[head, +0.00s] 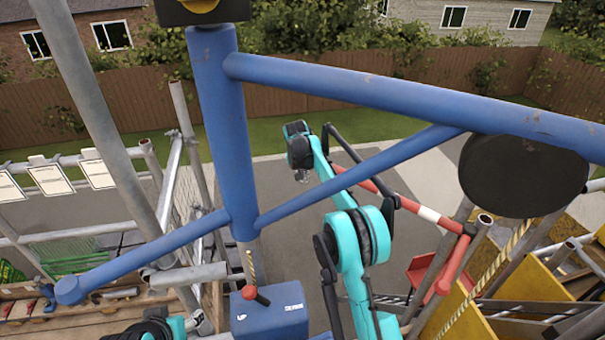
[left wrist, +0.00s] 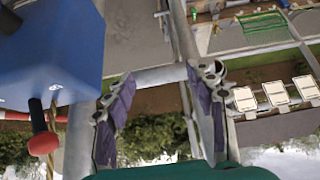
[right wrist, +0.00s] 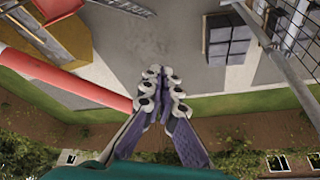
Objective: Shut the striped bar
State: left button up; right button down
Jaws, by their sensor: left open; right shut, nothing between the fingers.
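The red and white striped bar (head: 428,214) sticks out from a post at the right of the head view, running away to the upper left over the paving. My right arm hides part of it. Its red length also shows in the right wrist view (right wrist: 60,78), its free end close left of the fingers. My right gripper (head: 302,175) is shut and empty near that end; I cannot tell if they touch. In the right wrist view its fingertips (right wrist: 160,78) are together. My left gripper (left wrist: 160,78) is open, with a grey pipe beyond its fingers.
A blue frame (head: 225,130) with a dark round pad (head: 523,176) crosses before the head camera. A blue box (head: 270,312) with a red-knobbed lever (head: 256,294) stands low in the middle. Scaffold pipes flank both sides. Grey blocks (right wrist: 228,40) stand on the paving.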

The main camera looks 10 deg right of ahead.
jog(key=shift+s+a+f+b, duration=0.35)
jog(key=shift+s+f, duration=0.3)
jog(key=shift+f, duration=0.3)
jog(key=shift+s+a+f+b, duration=0.2)
jog(key=shift+s+a+f, duration=0.15)
jog(key=shift+s+f, duration=0.4)
jog(key=shift+w+f, duration=0.1)
jog(key=shift+w, duration=0.05)
dwell(0.5)
jog(key=c, duration=2.2)
grip_release()
jog(key=v, duration=1.1)
jog(key=o, duration=0.9)
jog(key=shift+s+r, duration=0.25)
jog(key=shift+r, duration=0.15)
